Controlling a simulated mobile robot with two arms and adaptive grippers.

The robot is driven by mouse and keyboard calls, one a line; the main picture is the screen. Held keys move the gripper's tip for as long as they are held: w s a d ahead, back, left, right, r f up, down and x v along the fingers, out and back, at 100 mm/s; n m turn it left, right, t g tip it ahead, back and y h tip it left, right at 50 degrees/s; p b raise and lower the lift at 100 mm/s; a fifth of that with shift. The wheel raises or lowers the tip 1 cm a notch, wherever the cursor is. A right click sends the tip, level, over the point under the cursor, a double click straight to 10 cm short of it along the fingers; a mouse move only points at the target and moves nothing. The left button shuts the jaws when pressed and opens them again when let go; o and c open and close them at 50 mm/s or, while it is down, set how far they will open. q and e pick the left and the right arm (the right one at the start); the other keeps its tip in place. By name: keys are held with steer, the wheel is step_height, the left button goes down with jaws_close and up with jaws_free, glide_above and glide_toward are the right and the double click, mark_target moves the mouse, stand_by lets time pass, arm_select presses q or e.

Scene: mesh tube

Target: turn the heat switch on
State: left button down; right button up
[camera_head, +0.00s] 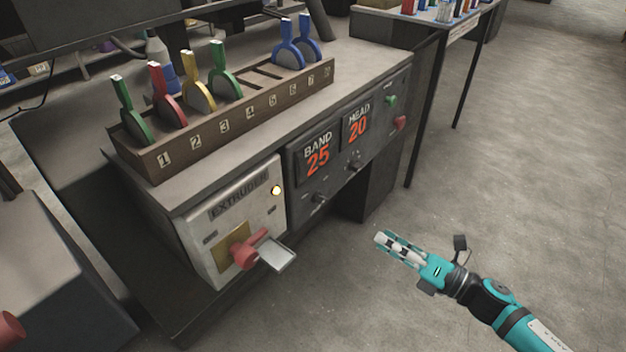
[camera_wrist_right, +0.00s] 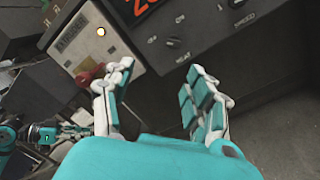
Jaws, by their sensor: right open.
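The heat switch (camera_head: 319,199) is a small dark knob on the dark control panel below the orange BAND 25 display. In the right wrist view the switch (camera_wrist_right: 171,43) shows with the word HEAT beside it; its exact setting is too small to tell. My right gripper (camera_head: 384,240) is open and empty, in front of the panel and apart from it. In the wrist view its spread fingers (camera_wrist_right: 146,82) face the panel, with the switch beyond the fingertips. A teal and white gripper, likely my left one (camera_wrist_right: 62,132), shows small at the lower left.
Green (camera_head: 391,101) and red (camera_head: 400,123) buttons sit at the panel's right. A numbered rack (camera_head: 238,125) holds coloured tools above. The floor at right is clear.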

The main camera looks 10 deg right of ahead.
steer(key=w+d+n+h, duration=0.1)
steer(key=d, duration=0.1)
steer(key=b, duration=0.1)
glide_toward(326, 200)
steer(key=x, duration=0.9)
steer(key=shift+w+a, duration=0.15)
steer(key=shift+w, duration=0.2)
arm_select(q)
steer(key=w, duration=0.1)
steer(key=w+r+t, duration=0.1)
steer(key=w, duration=0.1)
steer(key=shift+d+r, duration=0.25)
